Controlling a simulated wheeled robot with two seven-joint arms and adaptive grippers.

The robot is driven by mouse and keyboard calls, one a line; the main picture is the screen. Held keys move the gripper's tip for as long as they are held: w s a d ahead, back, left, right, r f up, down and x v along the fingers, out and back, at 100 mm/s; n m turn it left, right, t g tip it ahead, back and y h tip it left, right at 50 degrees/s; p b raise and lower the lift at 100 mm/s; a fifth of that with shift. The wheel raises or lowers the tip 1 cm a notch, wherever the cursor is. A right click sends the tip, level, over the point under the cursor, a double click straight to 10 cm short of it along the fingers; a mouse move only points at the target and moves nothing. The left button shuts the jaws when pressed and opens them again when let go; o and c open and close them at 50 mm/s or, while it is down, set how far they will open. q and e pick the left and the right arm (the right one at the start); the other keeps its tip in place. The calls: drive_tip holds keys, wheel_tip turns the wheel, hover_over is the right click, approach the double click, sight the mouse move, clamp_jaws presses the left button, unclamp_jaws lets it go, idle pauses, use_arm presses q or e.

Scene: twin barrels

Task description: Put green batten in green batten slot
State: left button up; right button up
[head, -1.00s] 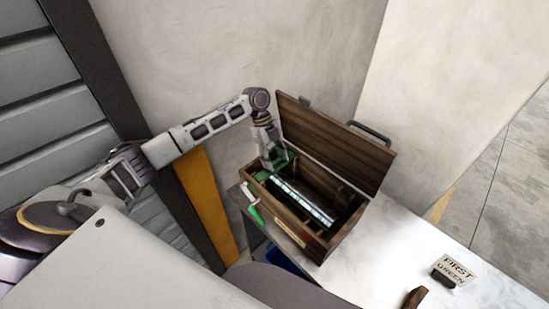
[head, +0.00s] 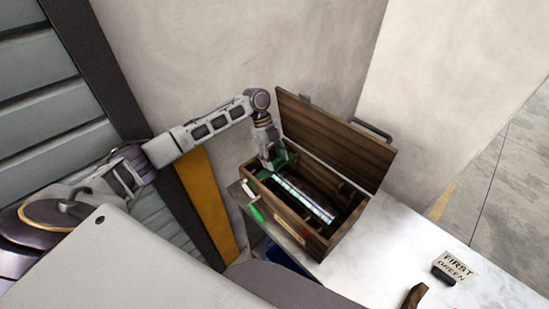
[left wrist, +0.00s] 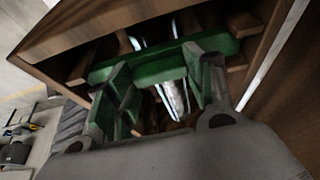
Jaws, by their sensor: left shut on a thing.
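The green batten (left wrist: 165,62) lies crosswise at one end of the open wooden box (head: 318,246), between wooden pieces on the box's inner sides. My left gripper (left wrist: 155,80) is shut on it. In the head view the gripper (head: 272,166) is at the box's left end, and the green batten (head: 286,158) shows only partly behind it. I cannot tell whether the batten is seated in a slot; the fingers hide part of it. My right gripper is not in view.
A silver barrel (head: 308,196) lies lengthwise in the box. The lid (head: 335,140) stands open behind. A green-and-white item (head: 256,212) is at the box's front left.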

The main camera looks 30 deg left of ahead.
use_arm(q)
drive_tip(key=shift+f, duration=0.35)
drive_tip(key=o, duration=1.1)
drive_tip(key=v, duration=1.2)
drive_tip(key=shift+d, duration=0.1)
idle(0.7)
